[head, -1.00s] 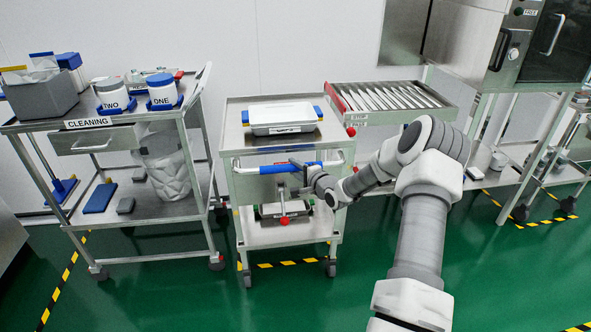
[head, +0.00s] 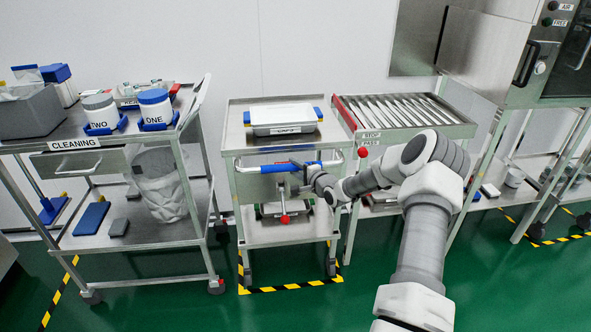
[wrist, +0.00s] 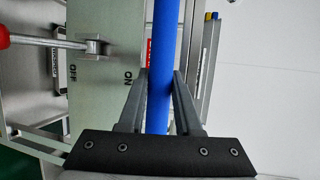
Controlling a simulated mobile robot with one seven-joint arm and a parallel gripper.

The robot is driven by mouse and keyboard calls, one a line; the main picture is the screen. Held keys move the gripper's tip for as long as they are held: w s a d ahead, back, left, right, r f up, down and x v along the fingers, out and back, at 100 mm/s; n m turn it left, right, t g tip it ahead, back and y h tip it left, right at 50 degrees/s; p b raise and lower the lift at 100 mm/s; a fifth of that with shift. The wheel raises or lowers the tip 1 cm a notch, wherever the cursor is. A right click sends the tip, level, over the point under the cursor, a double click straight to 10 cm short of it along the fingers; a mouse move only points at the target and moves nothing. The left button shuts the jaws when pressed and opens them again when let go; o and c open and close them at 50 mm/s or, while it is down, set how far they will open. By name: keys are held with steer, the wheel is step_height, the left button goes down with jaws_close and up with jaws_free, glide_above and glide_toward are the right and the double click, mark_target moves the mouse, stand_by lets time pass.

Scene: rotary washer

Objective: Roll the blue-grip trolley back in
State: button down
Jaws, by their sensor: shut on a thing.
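The trolley (head: 243,150) is a steel cart with a white handle bar and a blue grip (head: 280,168) across its front. It stands between the cleaning cart and the roller table, inside a yellow-black floor marking. My gripper (head: 300,170) is at the right part of the blue grip, shut on it. In the wrist view the blue grip (wrist: 162,60) runs between the two fingers (wrist: 158,105). A red-knobbed lever (wrist: 20,40) and the letters ON and OFF show on the trolley's front panel. A grey-white tray (head: 283,119) lies on the trolley top between blue corner pieces.
The cleaning cart (head: 140,245) stands close on the left with tubs and boxes on it. The roller table (head: 405,128) with STOP and PASS labels stands close on the right. Yellow-black floor tape (head: 290,287) edges the trolley's place. Green floor (head: 330,310) in front is clear.

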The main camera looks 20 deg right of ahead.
steer(key=shift+w+d+r, duration=0.1)
steer(key=shift+w+d, duration=0.1)
steer(key=shift+w, duration=0.25)
steer(key=shift+w+r, duration=0.1)
steer(key=c, duration=0.6)
jaws_free()
steer(key=shift+w, duration=0.1)
steer(key=p+v, duration=0.4)
steer(key=v, duration=1.3)
steer(key=shift+s, duration=0.25)
